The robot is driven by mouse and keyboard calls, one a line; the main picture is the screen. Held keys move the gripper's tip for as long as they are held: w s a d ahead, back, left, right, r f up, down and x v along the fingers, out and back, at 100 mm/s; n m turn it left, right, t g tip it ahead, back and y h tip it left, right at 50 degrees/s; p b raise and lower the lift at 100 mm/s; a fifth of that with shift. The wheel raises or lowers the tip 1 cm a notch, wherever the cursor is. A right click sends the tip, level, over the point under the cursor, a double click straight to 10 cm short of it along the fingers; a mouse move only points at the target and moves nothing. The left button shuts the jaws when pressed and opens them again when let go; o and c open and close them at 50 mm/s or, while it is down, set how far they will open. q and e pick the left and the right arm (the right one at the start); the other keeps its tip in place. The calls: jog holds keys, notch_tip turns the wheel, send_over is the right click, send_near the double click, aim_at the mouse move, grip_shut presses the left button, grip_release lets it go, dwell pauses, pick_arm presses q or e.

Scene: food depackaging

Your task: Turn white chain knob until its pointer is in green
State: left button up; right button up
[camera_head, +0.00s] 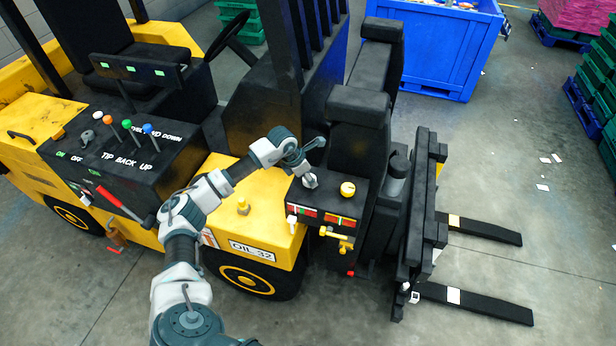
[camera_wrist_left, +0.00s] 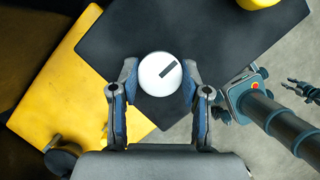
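The white knob (camera_wrist_left: 153,82) sits on top of a black control box (camera_wrist_left: 210,30). Its black pointer bar slants toward the upper right in the left wrist view. In the head view the knob (camera_head: 309,181) shows just below my left gripper (camera_head: 303,165). My left gripper (camera_wrist_left: 160,76) is open, with one finger on each side of the knob. I cannot tell whether the fingers touch it. Small red, green and white scale strips (camera_head: 304,211) are on the box front. My right gripper (camera_wrist_left: 304,91) shows small at the right edge of the wrist view, its fingers apart.
A yellow knob (camera_head: 347,188) stands on the same box, right of the white one. A black seat back (camera_head: 358,135) rises behind. The yellow oil cover (camera_head: 262,205) lies to the left. Fork tines (camera_head: 480,230) stick out to the right, with open floor beyond.

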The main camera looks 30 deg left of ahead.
dwell(0.3)
pick_arm(q)
jog(key=n+y, duration=0.1)
jog(key=n, duration=0.3)
jog(key=shift+n+t+y, duration=0.4)
jog(key=n+y, duration=0.1)
jog(key=n, duration=0.1)
jog(key=n+b, duration=0.1)
jog(key=n, duration=0.1)
jog(key=shift+d+n+y, duration=0.2)
jog(key=shift+n+y, duration=0.1)
jog(key=shift+y, duration=0.1)
jog(key=n, duration=0.2)
jog(key=n+g+y+b, duration=0.1)
jog(key=n, duration=0.1)
jog(key=shift+w+r+y, duration=0.1)
jog(key=shift+y, duration=0.2)
jog(key=shift+d+n+g+y+b, duration=0.1)
jog(key=shift+n+g+y+b, duration=0.35)
jog(key=shift+n, duration=1.65)
jog(key=o, duration=1.1)
